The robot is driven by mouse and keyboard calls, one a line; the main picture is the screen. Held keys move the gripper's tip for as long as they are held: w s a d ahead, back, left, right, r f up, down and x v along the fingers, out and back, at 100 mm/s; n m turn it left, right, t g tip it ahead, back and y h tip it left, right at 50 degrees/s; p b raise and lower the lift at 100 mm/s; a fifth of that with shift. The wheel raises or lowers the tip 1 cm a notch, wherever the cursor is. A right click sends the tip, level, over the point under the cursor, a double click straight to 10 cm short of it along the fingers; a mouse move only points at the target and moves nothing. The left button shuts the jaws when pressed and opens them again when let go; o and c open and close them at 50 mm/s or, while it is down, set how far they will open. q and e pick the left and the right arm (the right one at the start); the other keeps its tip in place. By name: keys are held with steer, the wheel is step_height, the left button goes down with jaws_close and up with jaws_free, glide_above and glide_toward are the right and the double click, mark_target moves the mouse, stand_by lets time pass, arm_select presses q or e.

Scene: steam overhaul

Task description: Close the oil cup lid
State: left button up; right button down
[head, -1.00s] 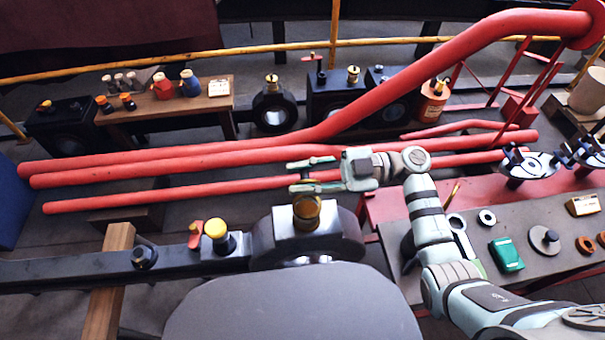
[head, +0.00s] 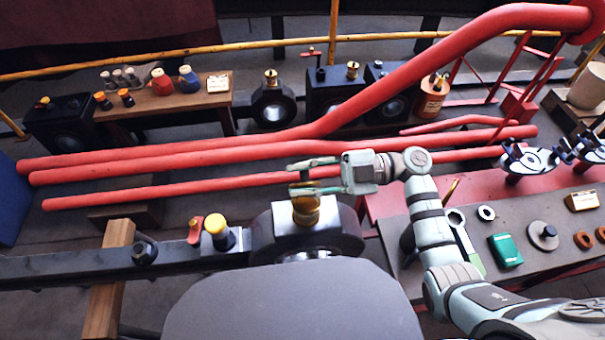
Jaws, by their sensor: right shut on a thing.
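The brass oil cup (head: 307,211) stands on top of a black bearing block (head: 345,240) with bright metal faces. My right gripper (head: 303,181) comes in from the right, directly over the cup's top. Its fingers lie level and are shut on the small lid at the top of the cup. The fingers hide most of the lid, so its exact angle cannot be told. My left gripper is not in view.
A yellow-capped fitting (head: 217,230) and a red-handled valve (head: 195,229) stand on the dark rod to the left. Red pipes (head: 160,192) run behind the cup. A grey bench (head: 480,240) with washers and a green box is to the right.

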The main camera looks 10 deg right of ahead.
steer(key=shift+s+f+n, duration=0.1)
steer(key=shift+s+n, duration=0.2)
steer(key=shift+n, duration=0.5)
steer(key=shift+s+f+n+b, duration=0.1)
steer(key=shift+s+n+b, duration=0.2)
steer(key=shift+n, duration=0.3)
steer(key=shift+s+f+n+b, duration=0.15)
steer(key=shift+n+b, duration=0.1)
steer(key=shift+n, duration=0.35)
stand_by(0.6)
steer(key=c, duration=1.5)
jaws_free()
steer(key=shift+o, duration=0.2)
